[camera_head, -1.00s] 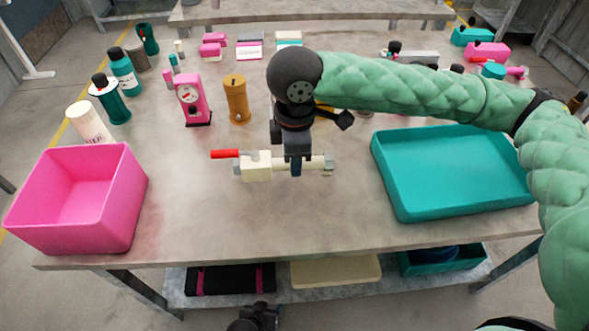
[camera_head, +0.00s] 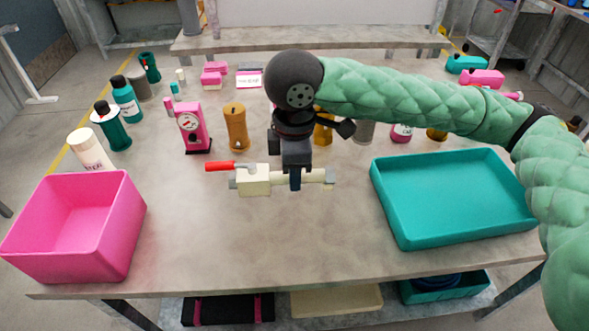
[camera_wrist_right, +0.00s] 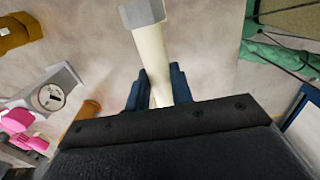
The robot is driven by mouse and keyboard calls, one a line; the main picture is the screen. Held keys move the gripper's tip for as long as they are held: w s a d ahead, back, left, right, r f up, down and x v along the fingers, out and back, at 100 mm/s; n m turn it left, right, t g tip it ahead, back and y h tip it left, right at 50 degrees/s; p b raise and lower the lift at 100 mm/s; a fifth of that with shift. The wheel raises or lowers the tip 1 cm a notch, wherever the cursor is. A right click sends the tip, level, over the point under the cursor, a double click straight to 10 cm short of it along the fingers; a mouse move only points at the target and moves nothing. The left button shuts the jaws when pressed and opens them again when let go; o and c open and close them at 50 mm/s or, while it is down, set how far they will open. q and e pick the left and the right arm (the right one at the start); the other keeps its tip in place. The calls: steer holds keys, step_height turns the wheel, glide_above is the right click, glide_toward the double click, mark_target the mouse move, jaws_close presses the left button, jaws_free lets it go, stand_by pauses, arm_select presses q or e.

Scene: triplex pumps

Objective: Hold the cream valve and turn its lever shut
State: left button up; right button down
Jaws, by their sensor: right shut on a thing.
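The cream valve (camera_head: 254,181) is held level above the middle of the table in the head view. It has a blocky body, grey end fittings and a cream pipe to the right. Its red lever (camera_head: 220,166) points left, roughly in line with the pipe. My right gripper (camera_head: 296,182) is shut on the pipe, right of the valve body. In the right wrist view, the dark blue fingers (camera_wrist_right: 157,88) sit on both sides of the cream pipe (camera_wrist_right: 152,55); the lever does not show there. My left gripper is not in view.
A pink bin (camera_head: 75,235) stands at the front left and a teal tray (camera_head: 455,205) at the right. A pink gauge stand (camera_head: 192,130), an ochre cylinder (camera_head: 235,125) and several bottles stand behind. The table front between bin and tray is clear.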

mark_target(295, 214)
steer(key=shift+f+b, duration=1.15)
steer(key=shift+f, duration=3.65)
stand_by(1.0)
steer(key=c, duration=1.1)
jaws_free()
steer(key=shift+c, duration=0.2)
steer(key=shift+r, duration=0.15)
